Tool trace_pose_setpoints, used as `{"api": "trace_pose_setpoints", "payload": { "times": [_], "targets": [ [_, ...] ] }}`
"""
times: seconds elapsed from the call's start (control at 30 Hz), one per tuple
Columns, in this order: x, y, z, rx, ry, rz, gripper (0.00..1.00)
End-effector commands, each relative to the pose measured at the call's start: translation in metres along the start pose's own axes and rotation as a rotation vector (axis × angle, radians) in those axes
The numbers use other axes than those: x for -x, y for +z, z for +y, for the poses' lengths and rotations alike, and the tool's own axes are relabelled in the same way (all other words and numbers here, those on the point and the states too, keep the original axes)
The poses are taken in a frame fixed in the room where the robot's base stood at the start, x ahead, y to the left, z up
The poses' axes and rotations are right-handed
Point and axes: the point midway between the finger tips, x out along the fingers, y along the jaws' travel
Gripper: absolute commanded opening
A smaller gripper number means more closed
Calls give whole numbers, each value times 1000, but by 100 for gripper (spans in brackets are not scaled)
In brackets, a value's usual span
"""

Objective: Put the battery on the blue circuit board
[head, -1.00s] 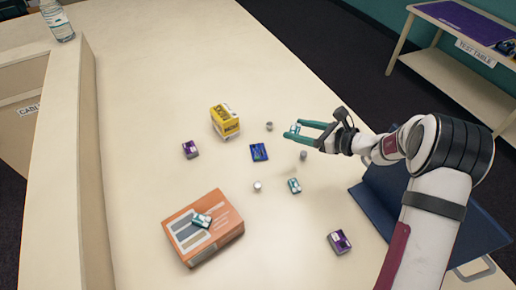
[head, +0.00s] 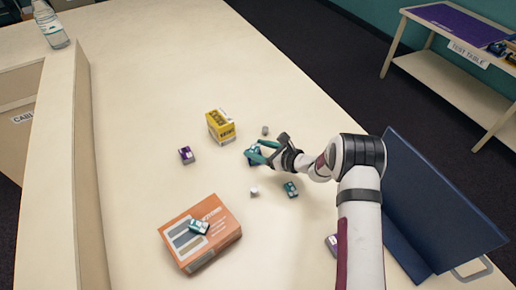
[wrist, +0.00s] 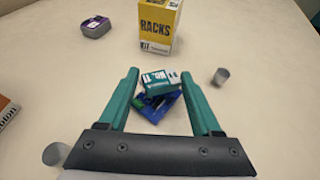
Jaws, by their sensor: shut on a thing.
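A teal-and-white battery (wrist: 158,86) is held between the fingers of my gripper (wrist: 158,76), which is shut on it. The blue circuit board (wrist: 155,108) lies flat on the table just below the battery. The battery covers the board's far part in the wrist view. I cannot tell whether they touch. In the head view my gripper (head: 259,152) is over the board, and fingers and battery hide most of it. Another teal-and-white battery (head: 290,189) lies on the table to the right, and one more (head: 199,227) lies on the orange box (head: 205,250).
A yellow box (head: 221,126) stands just behind the board. Small grey cylinders (head: 265,130) (head: 254,192) stand nearby. A blue panel (head: 435,205) stands at the right edge. The table's left part is clear.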

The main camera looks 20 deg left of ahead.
Motion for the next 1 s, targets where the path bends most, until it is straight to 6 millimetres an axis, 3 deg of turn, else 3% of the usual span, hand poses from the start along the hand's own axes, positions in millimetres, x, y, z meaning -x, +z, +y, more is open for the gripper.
{"api": "trace_pose_setpoints", "payload": {
  "times": [0.47,0.5,0.63,0.9,1.0],
  "targets": [
    [-4,-11,0,-1,0,-1,12],
    [-4,-11,0,-1,0,-1,69],
    [-4,-11,0,-1,0,-1,92],
    [-4,-10,0,0,0,-1,96],
    [-1,-2,0,3,0,-2,96]
  ]
}}
